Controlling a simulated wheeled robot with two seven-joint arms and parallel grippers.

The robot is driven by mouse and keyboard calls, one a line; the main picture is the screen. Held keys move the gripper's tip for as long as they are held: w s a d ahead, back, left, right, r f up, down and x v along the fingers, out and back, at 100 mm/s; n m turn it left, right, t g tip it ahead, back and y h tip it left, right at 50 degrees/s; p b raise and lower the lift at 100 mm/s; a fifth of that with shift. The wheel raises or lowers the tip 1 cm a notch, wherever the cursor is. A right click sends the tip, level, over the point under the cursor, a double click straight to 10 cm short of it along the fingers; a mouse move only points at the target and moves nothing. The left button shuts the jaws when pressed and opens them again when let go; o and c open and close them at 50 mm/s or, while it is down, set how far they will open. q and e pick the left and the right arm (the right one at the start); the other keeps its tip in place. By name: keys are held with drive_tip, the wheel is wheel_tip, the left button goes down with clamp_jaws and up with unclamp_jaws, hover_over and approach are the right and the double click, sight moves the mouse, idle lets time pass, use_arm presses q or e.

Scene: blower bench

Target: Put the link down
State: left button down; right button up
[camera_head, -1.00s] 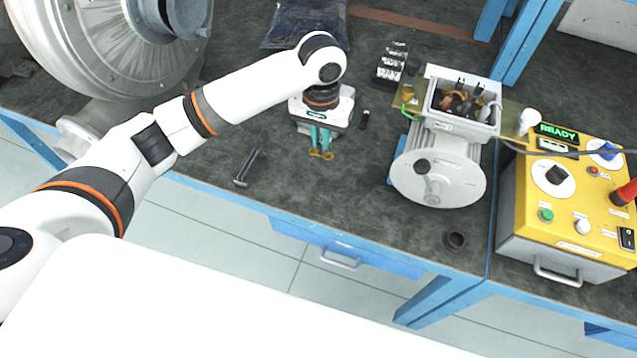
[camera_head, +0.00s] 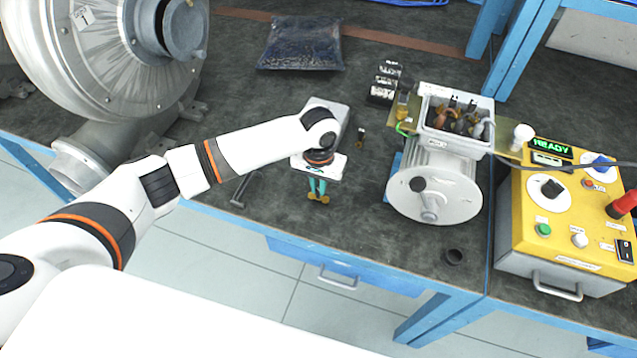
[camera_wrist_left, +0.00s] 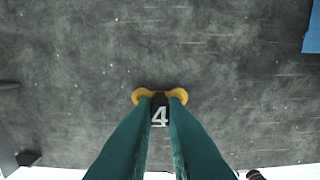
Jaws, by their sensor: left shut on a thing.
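My left gripper (camera_head: 318,194) points down over the front part of the bench, left of the grey motor. Its green fingers are shut on the link (camera_head: 312,197), a small brass-yellow piece with rounded ends. In the left wrist view the link (camera_wrist_left: 142,97) shows at the fingertips, one rounded end outside each finger. A dark part marked with a white 4 sits between the fingers (camera_wrist_left: 159,98). I cannot tell whether the link touches the bench (camera_wrist_left: 80,60). My right gripper is not in view.
The motor (camera_head: 435,190) with its open terminal box stands to the right. A dark bar (camera_head: 241,190) lies left of the gripper. A small black cup (camera_head: 454,257) is near the front edge. A yellow control box (camera_head: 575,205) reads READY. A large blower (camera_head: 100,60) stands left.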

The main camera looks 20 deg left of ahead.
use_arm(q)
drive_tip(key=shift+f, duration=0.1)
drive_tip(key=shift+f, duration=0.15)
drive_tip(key=c, duration=1.5)
unclamp_jaws()
wheel_tip(320, 180, up, 13)
drive_tip(key=shift+f, duration=0.2)
